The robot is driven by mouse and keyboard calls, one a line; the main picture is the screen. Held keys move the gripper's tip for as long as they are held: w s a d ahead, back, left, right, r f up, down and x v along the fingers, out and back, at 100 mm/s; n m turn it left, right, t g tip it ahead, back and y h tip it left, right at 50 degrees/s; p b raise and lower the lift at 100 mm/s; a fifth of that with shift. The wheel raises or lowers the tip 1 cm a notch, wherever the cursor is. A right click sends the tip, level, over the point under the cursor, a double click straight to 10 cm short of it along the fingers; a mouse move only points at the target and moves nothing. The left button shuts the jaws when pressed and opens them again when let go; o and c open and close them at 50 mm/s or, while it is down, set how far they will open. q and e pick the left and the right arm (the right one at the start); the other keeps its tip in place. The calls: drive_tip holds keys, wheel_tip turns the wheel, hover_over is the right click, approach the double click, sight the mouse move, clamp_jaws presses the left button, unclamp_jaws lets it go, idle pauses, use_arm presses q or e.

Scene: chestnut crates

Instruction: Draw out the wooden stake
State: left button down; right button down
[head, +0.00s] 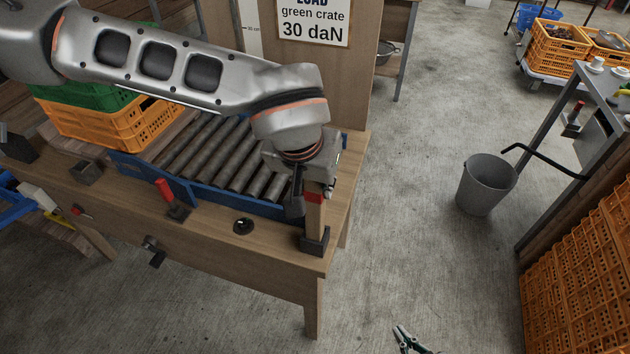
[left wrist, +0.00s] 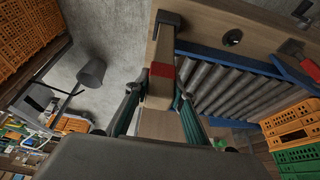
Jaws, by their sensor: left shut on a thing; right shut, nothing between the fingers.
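The wooden stake (head: 314,218) stands upright at the near right corner of the wooden table, its lower end at a dark socket (head: 315,242). It has a red band and also shows in the left wrist view (left wrist: 157,101), with the socket (left wrist: 168,18) at its far end. My left gripper (head: 312,195) reaches down from above and is shut on the stake near the red band; its fingers (left wrist: 158,92) lie on either side. The stake's top is hidden by my wrist in the head view. My right gripper (head: 406,340) is shut and empty at the bottom edge, over the floor.
A blue-framed roller track (head: 190,192) lies on the table beside the stake. Green (head: 95,97) and orange crates (head: 110,128) are stacked at its left. A red-handled piece (head: 165,189) stands at the front. A grey bucket (head: 486,185) stands on otherwise open floor to the right.

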use_arm(q)
drive_tip(key=shift+f, duration=0.6)
drive_tip(key=c, duration=1.6)
unclamp_jaws()
drive_tip(key=shift+c, duration=0.2)
drive_tip(key=v, duration=1.2)
